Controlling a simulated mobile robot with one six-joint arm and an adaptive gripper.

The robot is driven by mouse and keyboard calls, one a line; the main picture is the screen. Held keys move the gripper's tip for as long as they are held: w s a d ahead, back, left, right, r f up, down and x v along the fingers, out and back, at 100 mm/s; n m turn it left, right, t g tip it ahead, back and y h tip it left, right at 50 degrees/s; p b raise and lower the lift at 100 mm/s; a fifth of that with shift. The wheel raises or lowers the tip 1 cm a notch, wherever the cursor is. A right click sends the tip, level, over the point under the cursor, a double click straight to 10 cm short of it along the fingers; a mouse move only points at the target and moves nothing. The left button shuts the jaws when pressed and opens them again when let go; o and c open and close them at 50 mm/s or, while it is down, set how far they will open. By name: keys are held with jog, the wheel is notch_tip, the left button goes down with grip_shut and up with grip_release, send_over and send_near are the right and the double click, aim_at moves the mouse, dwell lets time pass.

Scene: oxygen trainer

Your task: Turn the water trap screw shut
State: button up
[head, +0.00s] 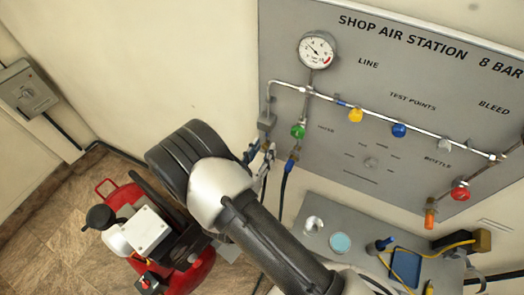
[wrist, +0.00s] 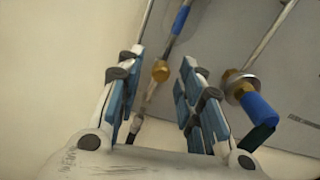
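My gripper (wrist: 162,58) is open, its two blue-padded fingers pointing up in the wrist view. A small brass knob (wrist: 160,71) below a blue-and-metal stem shows in the gap between the fingers, with space on both sides; it looks like the water trap screw. In the head view my gripper (head: 262,158) is in front of the panel's left edge, below the grey trap body (head: 267,121) on the pipe. The screw itself is hidden or too small to make out there. I cannot tell how far it is turned.
A blue hose end (wrist: 258,108) with a brass collar is close to the right finger. The grey panel (head: 400,165) carries a gauge (head: 317,50), a green knob (head: 298,131) and other coloured knobs. A red compressor (head: 120,197) stands at lower left; a grey shelf (head: 312,245) is at lower right.

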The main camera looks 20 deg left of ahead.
grip_shut()
jog(key=shift+m, duration=0.3)
jog(key=shift+a+r+m+b, duration=0.1)
jog(key=shift+m+b, duration=5.35)
jog(key=shift+b, duration=0.35)
jog(key=shift+a+r+m+b, duration=0.1)
jog(key=shift+m+b, duration=5.35)
jog(key=shift+b, duration=0.3)
jog(key=shift+o, duration=0.6)
grip_release()
